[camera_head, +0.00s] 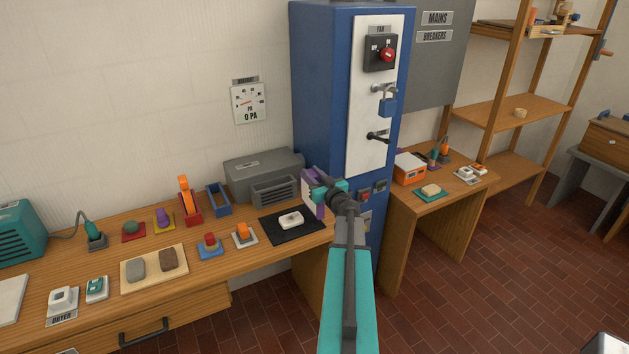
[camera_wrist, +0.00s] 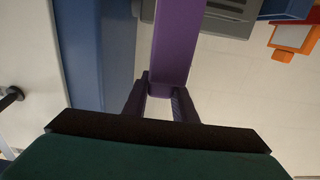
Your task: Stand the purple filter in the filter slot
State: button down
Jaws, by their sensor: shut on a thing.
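My gripper (camera_head: 322,191) is shut on the purple filter (camera_head: 310,192), at the right end of the bench in front of the blue cabinet. In the wrist view, the filter (camera_wrist: 178,45) is a flat purple slab that stretches away from between the two fingers (camera_wrist: 160,105). It is held at one end. A grey housing with a slatted front (camera_head: 272,187) stands at the back of the bench, left of the filter. Part of this housing shows at the top of the wrist view (camera_wrist: 232,14). I cannot make out the filter slot itself.
The tall blue cabinet (camera_head: 322,80) with a red knob and a padlock (camera_head: 388,104) stands close to my gripper. A black mat (camera_head: 272,231) with a white block lies before the housing. A blue tray (camera_head: 218,199) and an orange-and-red device (camera_head: 189,205) stand left of the housing.

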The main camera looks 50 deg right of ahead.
jog(key=shift+f+p, duration=0.55)
jog(key=shift+f, duration=1.3)
jog(key=c, duration=1.5)
grip_release()
jog(key=shift+o, duration=0.2)
jog(key=shift+r, duration=0.2)
jog(key=b+v, duration=0.3)
jog(key=v, duration=0.9)
jog(key=shift+f, duration=0.15)
